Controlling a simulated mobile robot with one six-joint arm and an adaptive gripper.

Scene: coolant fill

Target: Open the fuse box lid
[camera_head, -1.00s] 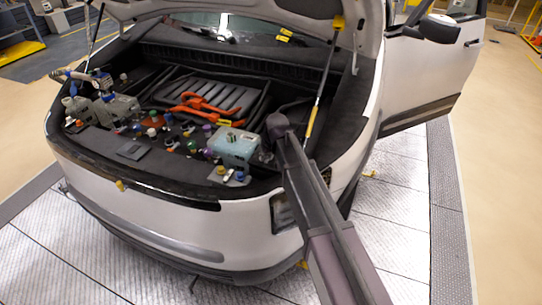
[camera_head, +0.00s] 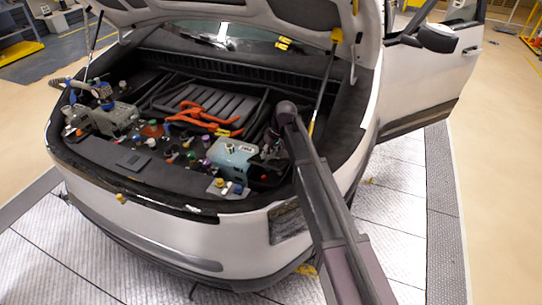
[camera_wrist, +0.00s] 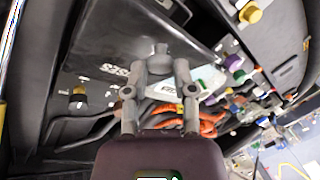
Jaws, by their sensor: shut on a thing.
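The fuse box lid (camera_wrist: 125,32) shows in the wrist view as a wide, dark, flat panel with pale lettering near its edge. A grey knob (camera_wrist: 160,52) stands at that edge. My gripper (camera_wrist: 160,68) has its two grey fingers closed around the knob. In the head view my gripper (camera_head: 271,153) is small and dark, at the right side of the engine bay beside the pale blue tank. The lid is hard to make out there behind my arm, and I cannot tell its tilt.
The pale blue tank (camera_head: 232,157) stands just left of my gripper. Orange cables (camera_head: 205,118) cross the bay's middle, and they run below my fingers in the wrist view. The bonnet strut (camera_head: 322,95) rises close to my arm's right. Several coloured caps line the front.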

